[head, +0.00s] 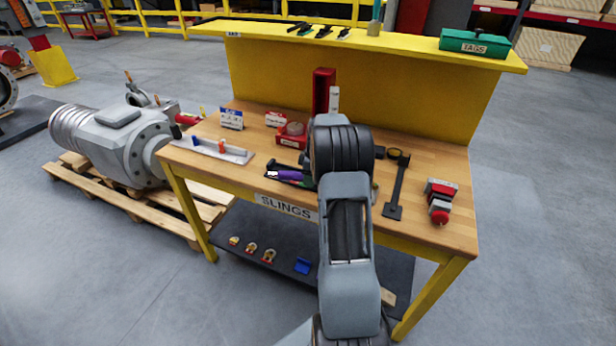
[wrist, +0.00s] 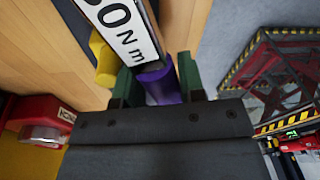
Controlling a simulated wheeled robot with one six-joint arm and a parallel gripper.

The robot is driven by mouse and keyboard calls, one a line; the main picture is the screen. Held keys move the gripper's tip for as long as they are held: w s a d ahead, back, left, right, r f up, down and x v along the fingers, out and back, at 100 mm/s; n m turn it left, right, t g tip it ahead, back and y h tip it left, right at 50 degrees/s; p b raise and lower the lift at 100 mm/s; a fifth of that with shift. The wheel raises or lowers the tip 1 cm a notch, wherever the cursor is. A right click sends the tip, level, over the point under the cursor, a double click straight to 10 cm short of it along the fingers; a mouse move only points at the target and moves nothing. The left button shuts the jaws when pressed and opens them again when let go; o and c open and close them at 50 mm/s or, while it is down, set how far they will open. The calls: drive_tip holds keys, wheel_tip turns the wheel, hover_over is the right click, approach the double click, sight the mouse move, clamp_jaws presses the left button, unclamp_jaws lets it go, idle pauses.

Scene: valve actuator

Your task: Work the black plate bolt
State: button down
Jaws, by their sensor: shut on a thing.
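My gripper (wrist: 160,82) has its green fingers closed around the purple part (wrist: 160,84) of a tool. A white label ending in "0 Nm" (wrist: 122,25) runs along the tool beyond the fingers in the wrist view. In the head view the purple part (head: 287,175) shows just left of my arm, above the front of the bench; my arm hides part of the gripper. A black bar (head: 396,190) with a ring at its far end and a flat plate at its near end is on the bench, right of my arm. I cannot make out a bolt on it.
A yellow back panel (head: 290,75) rises behind. A grey actuator (head: 130,145) lies on a pallet at left. Floor is clear at right.

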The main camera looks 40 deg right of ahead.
drive_tip(key=shift+t, duration=0.4)
drive_tip(key=r, duration=0.1)
drive_tip(key=d+r+p, duration=0.1)
drive_tip(key=r, duration=0.1)
drive_tip(key=w+r, duration=0.1)
drive_tip(key=r, duration=0.1)
drive_tip(key=shift+w+d+p, duration=0.1)
drive_tip(key=shift+d+p, duration=0.15)
drive_tip(key=shift+p, duration=0.05)
drive_tip(key=shift+r, duration=0.1)
